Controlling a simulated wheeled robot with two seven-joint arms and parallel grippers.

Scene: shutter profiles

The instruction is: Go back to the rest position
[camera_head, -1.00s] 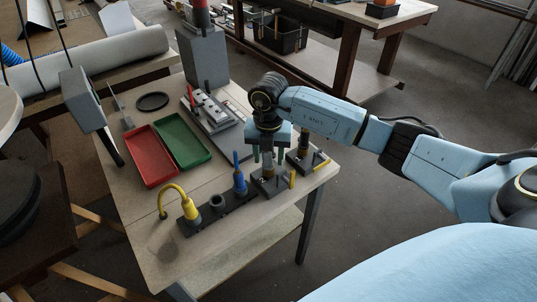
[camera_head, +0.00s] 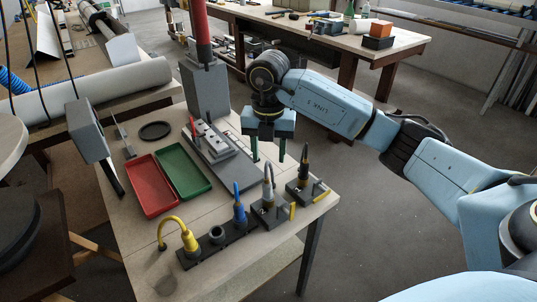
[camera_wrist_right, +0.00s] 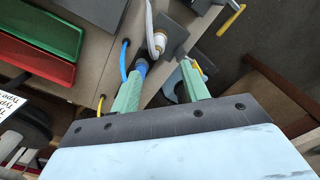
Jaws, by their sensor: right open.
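My right gripper (camera_head: 269,160) hangs above the right part of the worktable (camera_head: 135,215), its two green fingers spread with nothing between them. It also shows open in the right wrist view (camera_wrist_right: 161,78). A black tool (camera_head: 304,168) stands in another block to the right. My left gripper is not in view.
A dark rack holds a yellow tool (camera_head: 189,240) and a blue tool (camera_head: 239,207). A red tray (camera_head: 152,186) and a green tray (camera_head: 184,170) lie left of the gripper. A grey post (camera_head: 204,90) rises at the table's back. Open floor (camera_head: 360,200) lies right.

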